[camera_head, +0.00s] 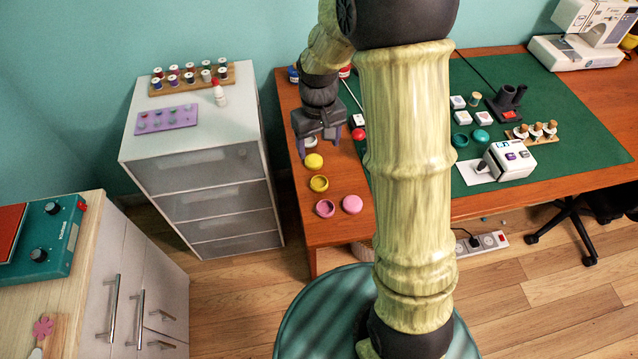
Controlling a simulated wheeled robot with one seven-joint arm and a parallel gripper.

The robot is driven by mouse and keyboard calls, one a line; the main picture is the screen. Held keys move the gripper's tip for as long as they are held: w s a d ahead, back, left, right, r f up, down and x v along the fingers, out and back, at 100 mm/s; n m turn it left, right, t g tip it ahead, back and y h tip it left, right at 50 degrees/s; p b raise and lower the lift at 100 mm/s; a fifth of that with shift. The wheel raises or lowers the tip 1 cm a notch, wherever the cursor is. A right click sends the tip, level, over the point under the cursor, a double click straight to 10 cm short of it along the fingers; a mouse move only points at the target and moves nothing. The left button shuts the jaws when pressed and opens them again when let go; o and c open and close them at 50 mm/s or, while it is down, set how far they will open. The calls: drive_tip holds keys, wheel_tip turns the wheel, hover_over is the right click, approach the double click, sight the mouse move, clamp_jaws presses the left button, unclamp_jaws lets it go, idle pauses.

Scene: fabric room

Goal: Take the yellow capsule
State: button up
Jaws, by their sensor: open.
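Two yellow round pieces lie on the left end of the orange-brown table. One is a solid yellow disc (313,161), and just in front of it is a yellow piece (319,183) with a darker, hollow-looking middle. I cannot tell which of them is the capsule, or whether they are its two halves. My gripper (320,150) points down with its fingers apart, above and slightly behind the solid yellow disc. It holds nothing that I can see. Whether the fingertips touch the table is not clear.
A pink ring-like piece (325,208) and a pink disc (352,203) lie nearer the front edge. A red piece (358,134) is right of my gripper. My arm hides the table's middle. The green mat (560,120) holds a white device (510,158). A white cabinet (215,185) stands left.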

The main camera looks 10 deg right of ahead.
hover_over(320, 186)
drive_tip(key=f, duration=0.9)
drive_tip(key=shift+w+a+f, duration=0.1)
drive_tip(key=shift+w, duration=0.15)
drive_tip(key=shift+f, duration=0.1)
drive_tip(key=f, duration=0.5)
drive_tip(key=shift+s, duration=0.25)
drive_tip(key=shift+c, duration=0.2)
drive_tip(key=c, duration=1)
